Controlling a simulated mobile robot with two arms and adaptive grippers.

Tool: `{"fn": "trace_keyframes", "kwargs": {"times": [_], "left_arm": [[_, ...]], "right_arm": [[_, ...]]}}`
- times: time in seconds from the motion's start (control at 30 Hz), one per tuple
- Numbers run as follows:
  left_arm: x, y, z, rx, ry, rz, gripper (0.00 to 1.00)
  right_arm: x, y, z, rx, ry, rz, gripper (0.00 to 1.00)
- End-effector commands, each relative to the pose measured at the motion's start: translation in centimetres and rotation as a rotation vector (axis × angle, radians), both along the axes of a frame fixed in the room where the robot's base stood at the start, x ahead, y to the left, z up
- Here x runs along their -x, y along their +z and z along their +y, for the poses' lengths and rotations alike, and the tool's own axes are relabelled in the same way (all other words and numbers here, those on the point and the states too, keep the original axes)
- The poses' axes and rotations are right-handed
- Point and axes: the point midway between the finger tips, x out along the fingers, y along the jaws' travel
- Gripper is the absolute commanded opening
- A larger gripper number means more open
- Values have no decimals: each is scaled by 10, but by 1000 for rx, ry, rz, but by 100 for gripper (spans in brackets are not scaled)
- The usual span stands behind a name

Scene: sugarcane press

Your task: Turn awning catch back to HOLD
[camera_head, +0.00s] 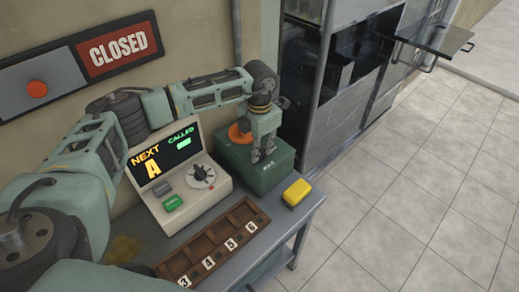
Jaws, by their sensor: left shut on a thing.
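My left gripper (263,150) is above the dark green box (262,178) at the right end of the bench, fingers pointing down. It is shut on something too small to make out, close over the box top. An orange round part (238,134) shows behind the gripper, by the box's back left; the gripper partly hides it. I cannot pick out a part labelled as the awning catch, and no HOLD lettering is readable. My right gripper is not in view.
A console (190,185) with a lit screen, dial and buttons stands left of the box. A wooden tray (222,231) with numbered slots and a yellow block (297,193) lie in front. A CLOSED sign (118,49) is on the wall. The tiled floor at right is clear.

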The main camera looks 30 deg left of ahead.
Motion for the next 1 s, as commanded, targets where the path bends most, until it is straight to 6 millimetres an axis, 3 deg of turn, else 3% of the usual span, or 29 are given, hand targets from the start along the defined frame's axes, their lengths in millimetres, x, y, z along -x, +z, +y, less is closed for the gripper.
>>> {"fn": "trace_keyframes", "kwargs": {"times": [1.0], "left_arm": [[-2, -1, 1, -2, -915, -6, 0]], "right_arm": [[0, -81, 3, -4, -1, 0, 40]]}}
